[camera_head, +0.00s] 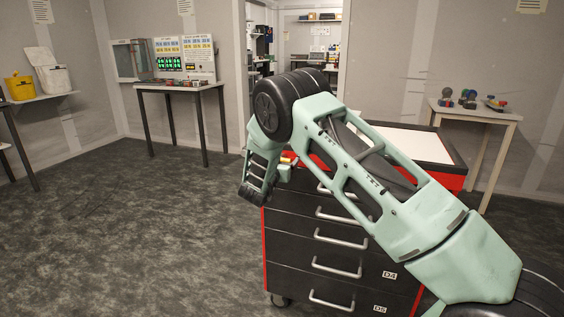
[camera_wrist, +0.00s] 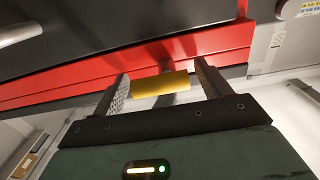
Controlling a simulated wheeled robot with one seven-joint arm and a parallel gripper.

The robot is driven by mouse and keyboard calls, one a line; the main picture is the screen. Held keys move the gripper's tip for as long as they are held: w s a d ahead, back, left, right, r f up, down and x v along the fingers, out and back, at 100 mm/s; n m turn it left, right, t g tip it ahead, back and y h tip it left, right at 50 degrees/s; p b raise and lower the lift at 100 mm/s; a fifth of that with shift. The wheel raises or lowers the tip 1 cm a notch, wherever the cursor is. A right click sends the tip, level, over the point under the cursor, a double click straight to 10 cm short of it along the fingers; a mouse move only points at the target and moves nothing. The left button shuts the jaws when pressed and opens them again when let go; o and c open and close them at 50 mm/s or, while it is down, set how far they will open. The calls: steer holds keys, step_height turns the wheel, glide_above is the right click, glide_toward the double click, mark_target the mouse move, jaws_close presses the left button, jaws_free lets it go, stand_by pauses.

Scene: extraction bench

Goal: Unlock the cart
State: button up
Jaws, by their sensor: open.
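The cart (camera_head: 310,240) is a black drawer cabinet with red edges and silver handles. It stands behind my arm in the head view, and its red edge (camera_wrist: 80,78) crosses the wrist view. A small gold-yellow piece (camera_wrist: 160,84) with a grey stem stands at this edge; a yellow bit (camera_head: 287,158) also shows by the cart's upper left corner in the head view. My gripper (camera_wrist: 162,80) is open, with one finger on each side of the yellow piece. Gaps show between it and the fingers; contact cannot be told.
My arm hides much of the cart's top and front. A side table (camera_head: 475,112) with small items stands behind at the right. Another table (camera_head: 180,87) with a panel stands at the back left. The floor (camera_head: 150,230) left of the cart is clear.

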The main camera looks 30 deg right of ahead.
steer(key=c, duration=1)
steer(key=shift+n, duration=0.3)
steer(key=n+p, duration=0.2)
steer(key=shift+r+n, duration=0.2)
steer(key=shift+n, duration=0.1)
steer(key=n+p, duration=0.1)
steer(key=n, duration=0.1)
steer(key=n+p, duration=0.2)
steer(key=n, duration=0.1)
steer(key=shift+w+a+r, duration=0.1)
steer(key=shift+a+r, duration=0.05)
steer(key=n+p, duration=0.1)
steer(key=n, duration=0.4)
steer(key=shift+w+a+n+p, duration=0.1)
steer(key=shift+w+n+p, duration=0.05)
steer(key=shift+n+p, duration=0.25)
steer(key=shift+w+a+n+p, duration=0.1)
steer(key=shift+n+p, duration=0.3)
steer(key=shift+n, duration=1.5)
